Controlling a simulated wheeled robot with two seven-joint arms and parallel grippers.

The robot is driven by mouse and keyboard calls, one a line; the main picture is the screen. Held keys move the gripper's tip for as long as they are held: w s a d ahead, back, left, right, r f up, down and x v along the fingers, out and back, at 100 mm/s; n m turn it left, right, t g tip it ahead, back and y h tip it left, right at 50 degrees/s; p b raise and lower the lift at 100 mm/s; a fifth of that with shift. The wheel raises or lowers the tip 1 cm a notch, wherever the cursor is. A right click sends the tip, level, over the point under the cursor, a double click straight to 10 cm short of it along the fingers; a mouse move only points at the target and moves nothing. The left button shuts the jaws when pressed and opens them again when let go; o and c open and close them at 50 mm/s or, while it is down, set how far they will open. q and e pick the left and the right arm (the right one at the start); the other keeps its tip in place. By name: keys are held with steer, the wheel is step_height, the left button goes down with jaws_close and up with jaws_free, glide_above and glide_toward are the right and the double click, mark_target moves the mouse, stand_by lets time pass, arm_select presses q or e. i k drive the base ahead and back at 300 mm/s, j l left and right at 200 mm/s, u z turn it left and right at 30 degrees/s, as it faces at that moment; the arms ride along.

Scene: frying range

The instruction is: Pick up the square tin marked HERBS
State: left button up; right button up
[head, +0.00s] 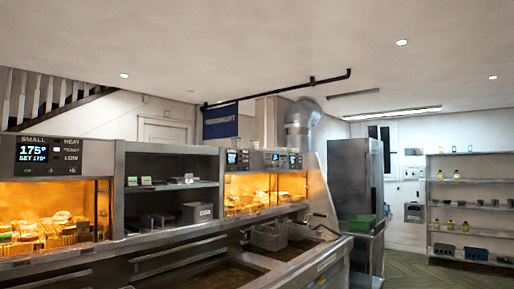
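No square tin with a readable HERBS marking can be made out in the head view. Small green-topped items (145,181) stand on the open shelf unit in the middle of the range, too small to read. Small jars or tins (456,175) stand on the wire rack at the far right, also too small to read. Neither of my grippers is in view.
The frying range (170,268) with lit food warmers (45,225) fills the left and front. Fry baskets (268,237) sit over its vats. A tall steel cabinet (350,178), a green box (362,224) and a wire rack (470,207) stand beyond; green floor (415,272) between is clear.

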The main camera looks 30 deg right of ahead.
mark_target(236, 142)
steer(key=i+l, duration=0.4)
steer(key=l, duration=0.3)
steer(key=i+l+z, duration=0.1)
steer(key=i+l, duration=0.35)
steer(key=l, duration=0.25)
steer(key=i+l, duration=0.4)
steer(key=l, duration=0.3)
steer(key=i+l+z, duration=0.15)
steer(key=i+l, duration=0.3)
steer(key=l, duration=0.2)
steer(key=i+l, duration=0.45)
steer(key=l, duration=0.2)
